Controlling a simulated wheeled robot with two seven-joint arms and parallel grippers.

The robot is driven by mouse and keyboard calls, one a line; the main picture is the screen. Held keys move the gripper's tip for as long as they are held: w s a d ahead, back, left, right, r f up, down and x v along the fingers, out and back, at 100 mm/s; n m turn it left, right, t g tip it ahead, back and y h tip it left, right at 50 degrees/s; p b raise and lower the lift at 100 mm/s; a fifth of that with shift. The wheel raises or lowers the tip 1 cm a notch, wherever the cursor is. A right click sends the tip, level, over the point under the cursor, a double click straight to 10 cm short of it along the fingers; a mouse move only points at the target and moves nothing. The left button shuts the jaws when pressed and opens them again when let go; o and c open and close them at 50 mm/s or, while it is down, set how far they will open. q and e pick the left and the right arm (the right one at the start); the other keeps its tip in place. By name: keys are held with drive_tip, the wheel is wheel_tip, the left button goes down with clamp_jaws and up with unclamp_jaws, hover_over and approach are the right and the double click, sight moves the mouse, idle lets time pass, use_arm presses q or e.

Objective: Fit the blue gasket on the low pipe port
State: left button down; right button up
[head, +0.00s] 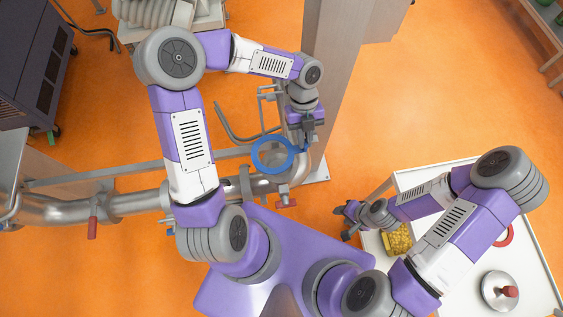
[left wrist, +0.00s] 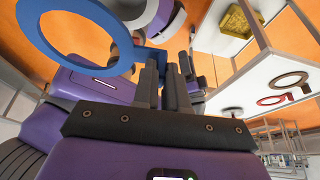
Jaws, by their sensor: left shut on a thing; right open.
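The blue gasket (head: 255,160) is a flat ring with a small tab. My left gripper (head: 306,142) is shut on that tab, with the ring reaching out to its left. In the left wrist view the gasket (left wrist: 38,48) hangs off to the left of the shut fingers (left wrist: 166,70). In the head view the ring overlaps the steel pipe (head: 130,204) near its right-hand bend. I cannot tell whether it touches the pipe. The low port is not clearly visible. My right gripper (head: 349,219) is open and empty beside the white cart.
A steel column (head: 342,80) stands just behind my left gripper. Red valve handles (head: 93,226) hang on the pipe. The white cart (head: 458,285) holds a yellow item (head: 397,241), a red ring (head: 504,237) and a metal lid (head: 497,292).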

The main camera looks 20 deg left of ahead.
use_arm(q)
wheel_tip(320, 180, down, 10)
drive_tip(key=b, duration=0.1)
idle(0.4)
drive_tip(key=shift+f+b, duration=0.25)
drive_tip(key=shift+b, duration=0.15)
drive_tip(key=c, duration=1.2)
unclamp_jaws()
drive_tip(key=p+v, duration=0.2)
drive_tip(key=v, duration=1)
drive_tip(key=shift+d+r, duration=0.1)
drive_tip(key=shift+r, duration=0.25)
drive_tip(key=shift+s, duration=0.15)
